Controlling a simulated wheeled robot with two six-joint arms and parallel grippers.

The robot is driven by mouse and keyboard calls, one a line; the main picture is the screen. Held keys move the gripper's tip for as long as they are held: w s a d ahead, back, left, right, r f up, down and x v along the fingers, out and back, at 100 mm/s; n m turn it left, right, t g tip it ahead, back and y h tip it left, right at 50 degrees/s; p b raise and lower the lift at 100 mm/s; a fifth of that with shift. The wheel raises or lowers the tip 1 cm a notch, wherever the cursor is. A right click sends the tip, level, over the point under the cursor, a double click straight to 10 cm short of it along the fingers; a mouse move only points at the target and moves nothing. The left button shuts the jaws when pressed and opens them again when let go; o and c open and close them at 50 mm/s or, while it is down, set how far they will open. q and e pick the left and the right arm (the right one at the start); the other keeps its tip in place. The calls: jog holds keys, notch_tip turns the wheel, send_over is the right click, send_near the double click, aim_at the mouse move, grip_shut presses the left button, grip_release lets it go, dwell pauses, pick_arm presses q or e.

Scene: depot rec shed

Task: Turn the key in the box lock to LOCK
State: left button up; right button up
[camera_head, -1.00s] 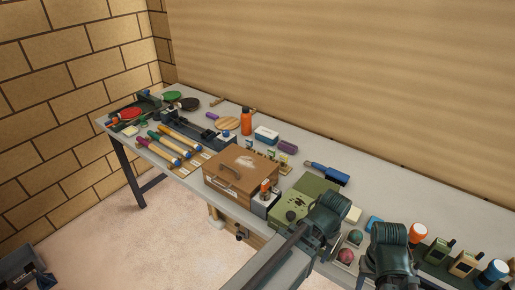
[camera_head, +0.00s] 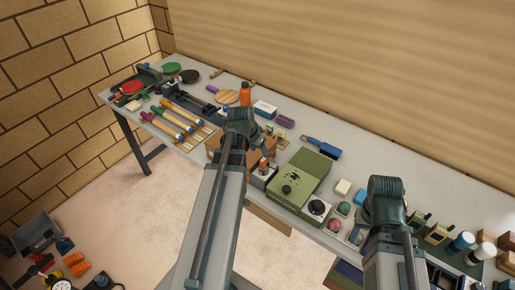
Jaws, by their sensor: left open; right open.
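The brown wooden box (camera_head: 212,143) stands on the table near its front edge, mostly hidden behind my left arm. Its key and lock cannot be made out. My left gripper (camera_head: 256,141) is over the box, open, its fingertips too small to see clearly. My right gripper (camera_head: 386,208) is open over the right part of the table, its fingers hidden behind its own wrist. I cannot tell whether the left gripper touches anything.
A green case (camera_head: 302,172) with a round black knob stands right of the box. A small grey block with an orange top (camera_head: 263,168) sits between them. A blue-handled brush (camera_head: 321,146) lies behind. Paddles, coloured rollers (camera_head: 178,117) and an orange bottle (camera_head: 245,93) are further left.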

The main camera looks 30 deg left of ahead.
aim_at(265, 162)
pick_arm(q)
jog(key=b+x, duration=0.6)
jog(key=x, duration=0.1)
jog(key=b+x, duration=0.7)
jog(key=shift+w+a+r, duration=0.1)
jog(key=shift+a, duration=0.15)
jog(key=shift+r, duration=0.1)
grip_shut()
